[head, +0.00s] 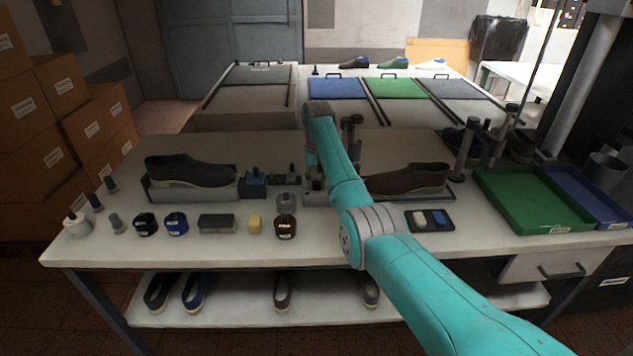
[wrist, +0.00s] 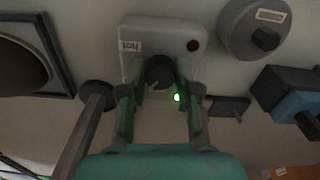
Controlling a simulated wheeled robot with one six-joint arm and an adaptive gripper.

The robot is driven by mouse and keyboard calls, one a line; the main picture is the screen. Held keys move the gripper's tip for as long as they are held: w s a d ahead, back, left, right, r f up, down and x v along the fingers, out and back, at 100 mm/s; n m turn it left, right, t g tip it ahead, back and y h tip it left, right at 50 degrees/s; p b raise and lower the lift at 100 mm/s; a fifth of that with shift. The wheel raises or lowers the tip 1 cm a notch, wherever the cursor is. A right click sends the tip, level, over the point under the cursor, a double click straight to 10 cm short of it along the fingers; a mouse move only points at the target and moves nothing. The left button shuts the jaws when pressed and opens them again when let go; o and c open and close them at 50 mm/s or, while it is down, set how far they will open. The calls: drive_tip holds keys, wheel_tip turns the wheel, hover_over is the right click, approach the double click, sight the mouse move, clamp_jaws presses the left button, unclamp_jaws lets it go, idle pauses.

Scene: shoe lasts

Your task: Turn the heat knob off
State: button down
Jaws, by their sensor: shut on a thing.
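The heat knob (wrist: 160,72) is a dark round knob on a light grey box (wrist: 192,29) in the wrist view. The box has a small white label, seemingly reading "hot", and a dark red round lamp (wrist: 193,46) that looks unlit. My gripper (wrist: 160,84) is shut on the knob, one finger on each side. A light pointer line shows on the knob, but its exact setting is hard to read. In the head view the knob and fingertips are largely hidden by my arm.
A dark post (wrist: 82,130) stands close left of my gripper. A round grey object (wrist: 252,28) and a blue-and-black block (wrist: 290,98) lie to the right. In the head view, dark shoes (head: 190,171) flank the work spot, and a green tray (head: 530,205) sits right.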

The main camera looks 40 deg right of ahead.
sight(317, 183)
drive_tip(key=n, duration=0.5)
drive_tip(key=shift+n, duration=0.3)
idle(0.5)
drive_tip(key=c, duration=0.8)
unclamp_jaws()
wheel_tip(317, 183, up, 12)
